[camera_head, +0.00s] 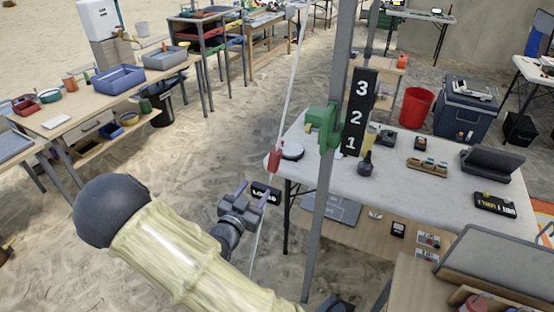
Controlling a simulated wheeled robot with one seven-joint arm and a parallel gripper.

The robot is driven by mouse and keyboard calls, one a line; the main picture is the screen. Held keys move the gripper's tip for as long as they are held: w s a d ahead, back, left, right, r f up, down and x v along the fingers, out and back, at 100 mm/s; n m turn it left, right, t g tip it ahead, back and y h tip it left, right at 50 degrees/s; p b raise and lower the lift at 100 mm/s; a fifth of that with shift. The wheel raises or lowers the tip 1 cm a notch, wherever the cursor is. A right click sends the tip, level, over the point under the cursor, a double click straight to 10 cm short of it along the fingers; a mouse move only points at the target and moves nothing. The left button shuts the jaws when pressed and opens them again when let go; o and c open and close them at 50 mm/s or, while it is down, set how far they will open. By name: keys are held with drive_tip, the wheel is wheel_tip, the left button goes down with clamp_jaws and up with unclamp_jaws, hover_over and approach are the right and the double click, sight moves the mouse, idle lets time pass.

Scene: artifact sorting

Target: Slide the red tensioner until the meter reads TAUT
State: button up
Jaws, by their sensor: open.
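The red tensioner (274,160) is a small red sleeve on a pale, slanting guy rope (291,88), near the left edge of the white table. My gripper (254,189) is open and empty, its two purple fingers spread just below and left of the tensioner. It is apart from the tensioner in the picture; the exact depth gap is unclear. A small black meter (272,191) with white lettering shows behind the fingers. Its text is partly covered and too small to read surely. The rope continues down past the gripper.
A grey metal post (322,215) with a green clamp (322,128) and a black 3-2-1 board (359,112) stands right of the tensioner. The white table (440,165) holds several small items. Open sand (190,140) lies to the left.

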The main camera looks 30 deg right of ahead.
sight(277, 156)
idle(0.3)
drive_tip(key=p+x, duration=0.3)
drive_tip(key=x, duration=1.4)
drive_tip(key=shift+w+d, duration=0.2)
drive_tip(key=shift+c, duration=0.2)
drive_tip(key=shift+r, duration=0.15)
clamp_jaws()
